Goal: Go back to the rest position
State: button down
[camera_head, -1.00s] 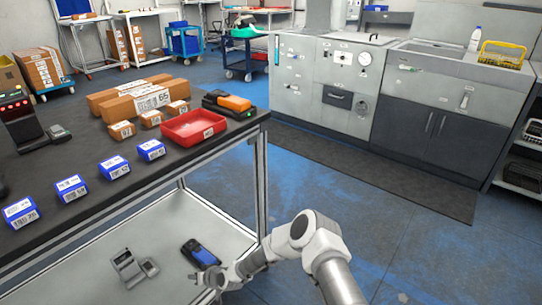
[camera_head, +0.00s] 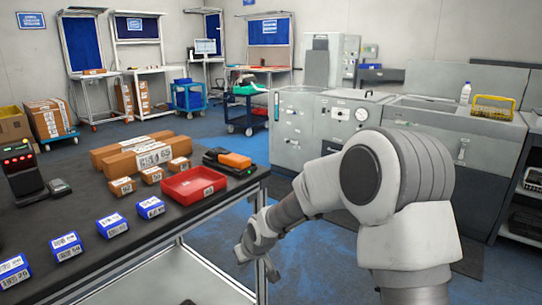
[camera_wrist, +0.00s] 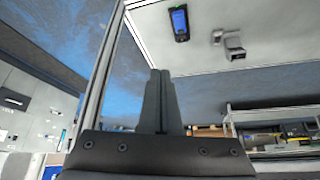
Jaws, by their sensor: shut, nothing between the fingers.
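My gripper (camera_wrist: 160,78) is shut, its two dark fingers pressed together with nothing between them in the wrist view. In the head view my arm reaches from the lower right to the table's front right corner, and the fingers are hard to make out there. In the wrist view the table's lower shelf (camera_wrist: 205,55) lies beyond the fingers. A dark blue handheld device (camera_wrist: 179,22) and a grey scanner-like device (camera_wrist: 230,43) rest on that shelf, apart from the gripper.
The dark tabletop (camera_head: 140,228) holds blue boxes (camera_head: 112,226), a red tray (camera_head: 194,184), brown cartons (camera_head: 152,155), an orange-and-black device (camera_head: 228,160) and a scanner stand (camera_head: 20,172). A grey cabinet with a sink (camera_head: 430,125) stands behind. Blue floor (camera_head: 325,250) is open between.

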jog(key=s+d+r+m+h, duration=0.1)
jog(key=s+d+r, duration=0.2)
jog(key=d+r, duration=0.15)
jog(key=s+d+r+h, duration=0.1)
jog(key=s+d+r, duration=0.25)
jog(key=r, duration=0.25)
jog(key=s+d+r+m, duration=0.2)
jog(key=s+d+r, duration=0.15)
jog(key=s, duration=0.45)
jog(key=s+d+r+m+h, duration=0.1)
jog(key=s+d+r, duration=0.2)
jog(key=s+d, duration=0.35)
jog(key=s+d+r+m, duration=0.2)
jog(key=s+d+r, duration=0.1)
jog(key=s, duration=0.7)
notch_tip(320, 180, up, 24)
jog(key=p, duration=2.3)
jog(key=shift+d+f+p, duration=0.15)
jog(key=shift+f+p, duration=0.1)
jog(key=shift+p, duration=0.15)
